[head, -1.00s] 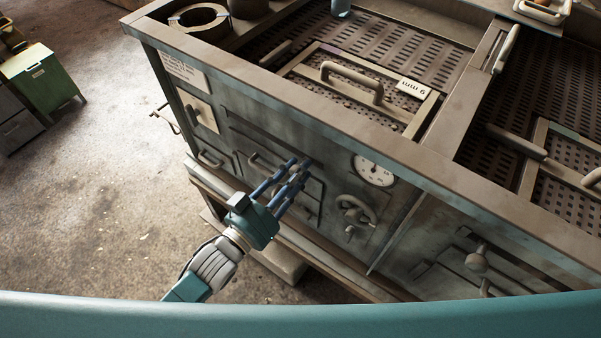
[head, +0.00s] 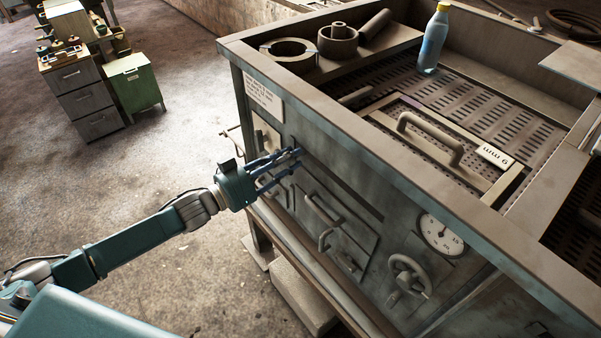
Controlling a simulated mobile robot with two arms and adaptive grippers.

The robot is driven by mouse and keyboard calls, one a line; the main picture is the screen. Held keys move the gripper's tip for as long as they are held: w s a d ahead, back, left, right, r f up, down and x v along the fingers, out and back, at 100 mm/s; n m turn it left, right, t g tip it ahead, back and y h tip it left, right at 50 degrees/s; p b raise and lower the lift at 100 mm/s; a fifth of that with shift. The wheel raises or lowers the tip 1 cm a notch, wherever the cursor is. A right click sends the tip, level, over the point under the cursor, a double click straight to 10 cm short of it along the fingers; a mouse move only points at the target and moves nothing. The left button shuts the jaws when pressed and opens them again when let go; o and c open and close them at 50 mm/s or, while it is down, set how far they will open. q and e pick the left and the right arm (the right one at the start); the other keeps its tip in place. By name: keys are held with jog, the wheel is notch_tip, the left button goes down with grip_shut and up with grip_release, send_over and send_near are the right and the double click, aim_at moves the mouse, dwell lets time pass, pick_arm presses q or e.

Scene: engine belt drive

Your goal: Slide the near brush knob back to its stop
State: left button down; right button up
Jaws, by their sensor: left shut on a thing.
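My left gripper (head: 284,167) reaches in from the left to the front panel (head: 350,180) of the grey metal bench. Its dark blue fingers are shut at the left end of a long dark horizontal slot (head: 345,188). The near brush knob is hidden between the fingers, so I cannot see its shape or how close it is to the slot's end. The rest of the slot, right of the gripper, looks empty. My right gripper is not in view.
A drawer handle (head: 322,211) sits just right of and below my left gripper. Further right are a round gauge (head: 441,234) and a valve wheel (head: 409,276). A bottle (head: 433,40) stands on the bench top. The floor to the left is open, before a green cabinet (head: 134,83).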

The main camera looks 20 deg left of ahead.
pick_arm(q)
jog(key=shift+w+a+r, duration=0.1)
jog(key=shift+w+a, duration=0.05)
jog(key=shift+a, duration=0.1)
jog(key=c, duration=1.3)
grip_release()
jog(key=shift+w+a, duration=0.1)
jog(key=shift+c, duration=0.2)
jog(key=shift+s, duration=0.25)
jog(key=v, duration=1.1)
jog(key=shift+s+a, duration=0.2)
jog(key=shift+a, duration=0.05)
